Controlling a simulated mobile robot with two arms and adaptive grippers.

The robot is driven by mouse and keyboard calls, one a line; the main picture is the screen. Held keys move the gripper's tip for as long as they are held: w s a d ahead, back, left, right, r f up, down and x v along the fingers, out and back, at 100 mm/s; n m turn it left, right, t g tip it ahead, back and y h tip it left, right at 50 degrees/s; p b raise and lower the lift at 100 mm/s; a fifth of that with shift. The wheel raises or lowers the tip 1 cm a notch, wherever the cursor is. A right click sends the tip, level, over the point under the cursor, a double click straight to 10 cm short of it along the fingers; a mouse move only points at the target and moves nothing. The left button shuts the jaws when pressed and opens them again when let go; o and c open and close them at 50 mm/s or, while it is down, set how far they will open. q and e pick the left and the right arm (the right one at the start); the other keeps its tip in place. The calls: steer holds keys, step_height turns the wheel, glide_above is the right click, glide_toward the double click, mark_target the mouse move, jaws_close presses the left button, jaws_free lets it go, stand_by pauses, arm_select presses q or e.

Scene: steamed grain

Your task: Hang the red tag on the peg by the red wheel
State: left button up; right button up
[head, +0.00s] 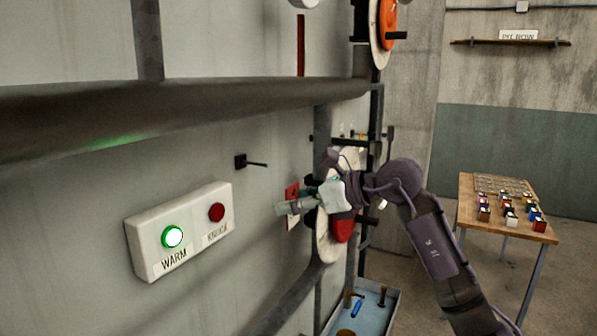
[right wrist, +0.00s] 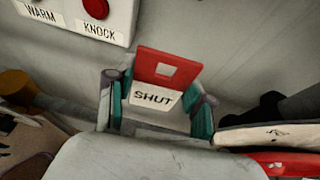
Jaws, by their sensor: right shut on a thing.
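The red tag (head: 291,193) has a square hole and a white lower part reading SHUT, which shows in the right wrist view (right wrist: 157,72). My right gripper (head: 300,205) is shut on the tag's white lower part, with its red part clear of the fingers (right wrist: 158,108). A dark peg (head: 252,163) sticks out of the wall, left of and above the tag, apart from it. The red wheel (head: 344,228) with a pale disc is just behind my right gripper, partly hidden by it. My left gripper is out of view.
A white box (head: 153,251) with a lit green WARM button and a red KNOCK button is on the wall to the left. A thick pipe (head: 210,108) runs above the peg. A blue tray (head: 372,318) is below; a table (head: 467,203) with small blocks stands right.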

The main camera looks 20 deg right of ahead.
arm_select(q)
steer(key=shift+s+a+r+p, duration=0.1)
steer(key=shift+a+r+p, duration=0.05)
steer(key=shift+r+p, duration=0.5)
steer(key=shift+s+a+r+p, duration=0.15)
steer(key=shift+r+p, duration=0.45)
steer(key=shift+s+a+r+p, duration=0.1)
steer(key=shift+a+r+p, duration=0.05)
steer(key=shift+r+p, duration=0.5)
arm_select(e)
steer(key=shift+m+t+h, duration=0.3)
steer(key=shift+m+t, duration=0.1)
steer(key=shift+w+a+r, duration=0.65)
steer(key=shift+w+a, duration=0.15)
steer(key=shift+w, duration=0.55)
steer(key=shift+w+a+r, duration=0.6)
steer(key=shift+w+a, duration=0.15)
steer(key=shift+w, duration=0.6)
steer(key=shift+w+a+r, duration=0.65)
steer(key=shift+w+a, duration=0.15)
steer(key=shift+w, duration=0.55)
steer(key=o, duration=1.2)
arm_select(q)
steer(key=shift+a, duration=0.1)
arm_select(e)
steer(key=shift+o, duration=0.2)
